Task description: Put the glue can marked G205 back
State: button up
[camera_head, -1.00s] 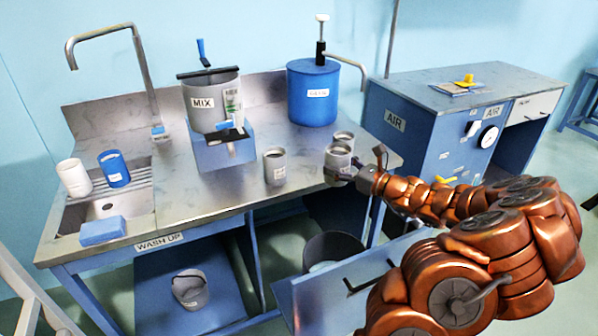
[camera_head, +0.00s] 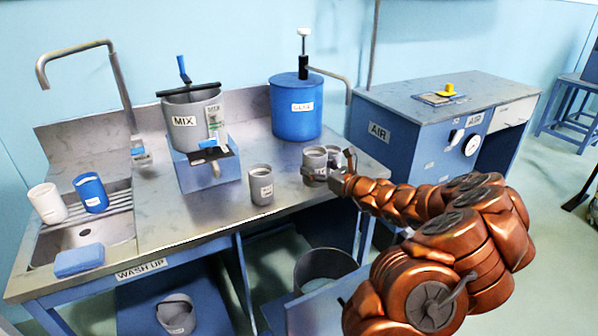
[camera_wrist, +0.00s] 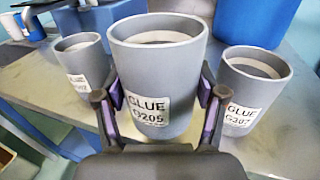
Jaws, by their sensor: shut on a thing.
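My gripper (camera_head: 332,181) is shut on the grey glue can marked G205 (camera_wrist: 158,75). Its fingers press on both sides of the can, which is upright with its label towards the wrist camera. In the head view the G205 can (camera_head: 314,160) is over the right part of the metal bench.
A MIX bucket (camera_head: 205,112) on a blue stand and a blue pump drum (camera_head: 297,112) are at the back of the bench. A sink (camera_head: 75,237) with two cups and a blue sponge is at left.

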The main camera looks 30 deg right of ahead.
jog(key=x, duration=0.6)
jog(key=shift+w+a+f+p, duration=0.1)
jog(key=shift+a+f+p, duration=0.25)
jog(key=shift+a, duration=0.05)
jog(key=shift+f+p, duration=0.3)
jog(key=shift+f, duration=1.4)
jog(key=shift+f, duration=0.2)
jog(key=o, duration=1.3)
jog(key=shift+r, duration=0.1)
